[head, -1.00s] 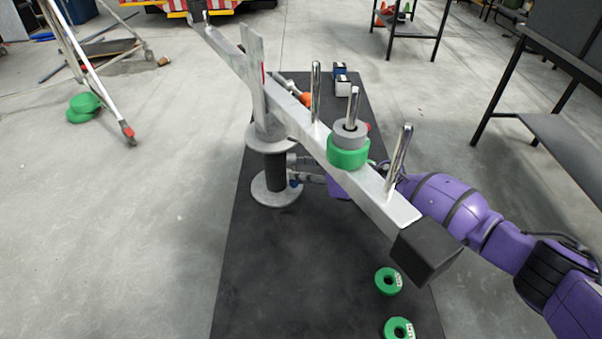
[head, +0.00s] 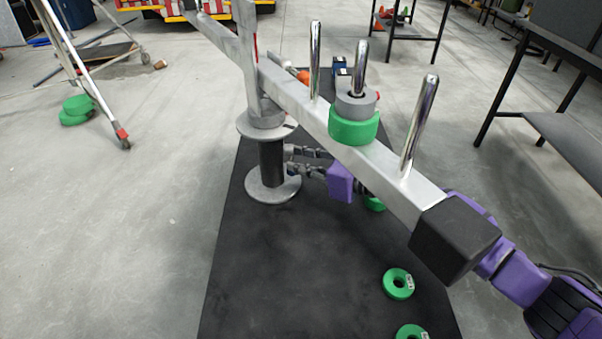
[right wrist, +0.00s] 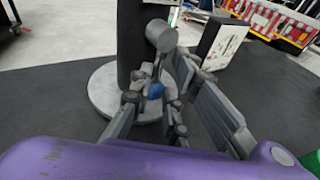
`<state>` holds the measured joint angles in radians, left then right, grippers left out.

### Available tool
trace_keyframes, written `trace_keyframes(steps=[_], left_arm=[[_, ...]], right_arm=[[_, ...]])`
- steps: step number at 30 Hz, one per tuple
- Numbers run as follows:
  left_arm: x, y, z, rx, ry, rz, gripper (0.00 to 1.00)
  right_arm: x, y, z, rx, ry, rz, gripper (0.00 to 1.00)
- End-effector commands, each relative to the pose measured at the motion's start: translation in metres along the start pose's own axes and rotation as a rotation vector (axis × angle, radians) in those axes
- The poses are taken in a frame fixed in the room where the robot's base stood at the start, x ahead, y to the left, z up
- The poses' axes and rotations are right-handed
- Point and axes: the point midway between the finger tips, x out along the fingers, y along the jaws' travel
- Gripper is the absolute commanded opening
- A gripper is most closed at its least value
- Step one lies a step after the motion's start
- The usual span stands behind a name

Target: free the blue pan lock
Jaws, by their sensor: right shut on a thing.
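The blue pan lock (right wrist: 155,90) is a small blue knob on a thin lever at the side of the dark pedestal (head: 272,165), below the round grey plate. My right gripper (right wrist: 152,98) has its fingers on either side of the knob and is shut on it. In the head view my right gripper (head: 295,165) reaches the pedestal from the right, under the long grey beam (head: 385,170), and the knob is hard to make out there. The beam hides part of my right arm. My left gripper is not in view.
The beam carries upright chrome posts, one with a green weight (head: 354,128) under a grey one, and a black end block (head: 455,240). Green discs (head: 398,283) lie on the black mat (head: 280,290). A white-legged stand is at left, a black table (head: 575,140) at right.

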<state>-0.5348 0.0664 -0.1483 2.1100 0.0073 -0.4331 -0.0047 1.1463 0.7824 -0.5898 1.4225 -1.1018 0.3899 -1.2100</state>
Motion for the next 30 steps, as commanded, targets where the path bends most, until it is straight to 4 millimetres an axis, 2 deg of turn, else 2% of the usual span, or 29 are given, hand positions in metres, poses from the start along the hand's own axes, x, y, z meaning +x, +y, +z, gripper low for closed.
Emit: trace_keyframes(steps=[1, 12, 13, 17, 26, 30], left_arm=[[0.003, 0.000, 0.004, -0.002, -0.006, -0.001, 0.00], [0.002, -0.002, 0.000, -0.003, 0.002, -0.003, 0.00], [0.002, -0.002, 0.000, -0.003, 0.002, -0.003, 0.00], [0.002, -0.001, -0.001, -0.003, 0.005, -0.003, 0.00], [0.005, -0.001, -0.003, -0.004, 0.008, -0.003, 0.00], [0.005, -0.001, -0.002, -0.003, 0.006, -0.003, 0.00]], right_arm=[[0.004, 0.009, -0.004, -0.011, -0.005, 0.018, 0.00], [0.004, 0.009, 0.001, -0.028, -0.013, 0.017, 0.00], [0.004, 0.010, 0.001, -0.028, -0.013, 0.017, 0.18], [0.004, 0.009, 0.001, -0.027, -0.014, 0.015, 0.35], [0.001, 0.004, 0.000, -0.023, -0.013, 0.006, 0.35], [-0.012, 0.003, -0.001, -0.022, -0.012, 0.004, 0.35]])
